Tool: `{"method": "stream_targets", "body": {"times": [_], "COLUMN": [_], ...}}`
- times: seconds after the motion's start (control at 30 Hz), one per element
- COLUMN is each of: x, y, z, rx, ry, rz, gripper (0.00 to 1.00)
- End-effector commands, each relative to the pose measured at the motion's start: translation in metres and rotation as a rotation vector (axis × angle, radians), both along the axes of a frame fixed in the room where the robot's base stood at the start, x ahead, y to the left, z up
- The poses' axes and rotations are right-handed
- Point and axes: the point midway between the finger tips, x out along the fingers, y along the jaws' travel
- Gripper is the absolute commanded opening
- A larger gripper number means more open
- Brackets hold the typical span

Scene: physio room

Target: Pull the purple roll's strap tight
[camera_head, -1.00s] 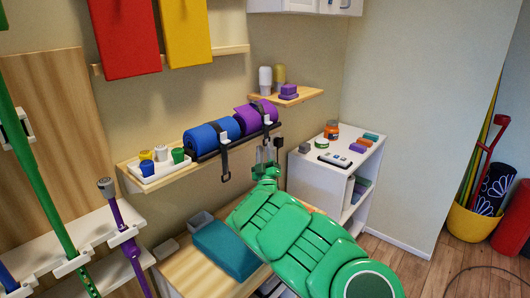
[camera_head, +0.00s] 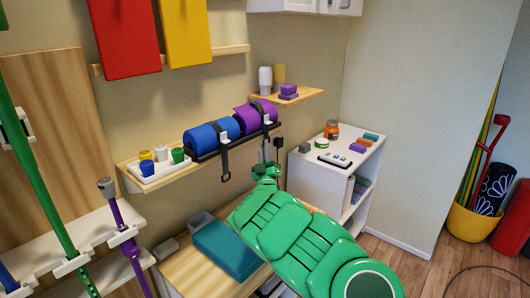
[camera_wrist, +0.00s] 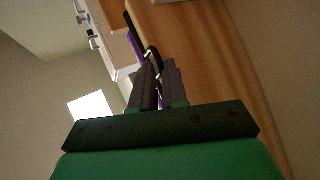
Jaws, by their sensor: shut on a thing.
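The purple roll (camera_head: 254,117) lies on the wall shelf, right of the blue roll (camera_head: 210,135). A dark strap with a white buckle (camera_head: 267,119) goes around the purple roll. My gripper (camera_head: 265,146) is below the shelf edge, under the purple roll. In the wrist view my gripper (camera_wrist: 160,66) is shut with its fingers close together on the black strap (camera_wrist: 151,54), whose end shows at the fingertips. A bit of purple shows beyond it. The exact grip on the strap is small and partly hidden by the fingers.
The blue roll's strap tail (camera_head: 226,165) hangs in front of the shelf. A white tray (camera_head: 160,170) with small cups stands to the left. A white cabinet (camera_head: 312,171) stands at right, close to my arm. A teal block (camera_head: 225,250) lies on the bench below.

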Motion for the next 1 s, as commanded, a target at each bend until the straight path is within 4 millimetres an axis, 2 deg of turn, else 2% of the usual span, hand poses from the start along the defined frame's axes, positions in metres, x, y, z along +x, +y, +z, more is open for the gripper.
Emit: {"method": "stream_targets", "body": {"times": [0.17,0.6,0.97,1.0], "x": [0.000,0.000,0.000,0.000], "y": [0.003,0.002,0.001,0.001], "z": [-0.012,-0.060,-0.066,-0.066], "rx": [-0.002,-0.001,-0.003,-0.002], "ry": [0.001,0.003,0.006,0.007], "rz": [0.004,0.001,0.002,0.001], "gripper": [0.00,0.00,0.00,0.19]}}
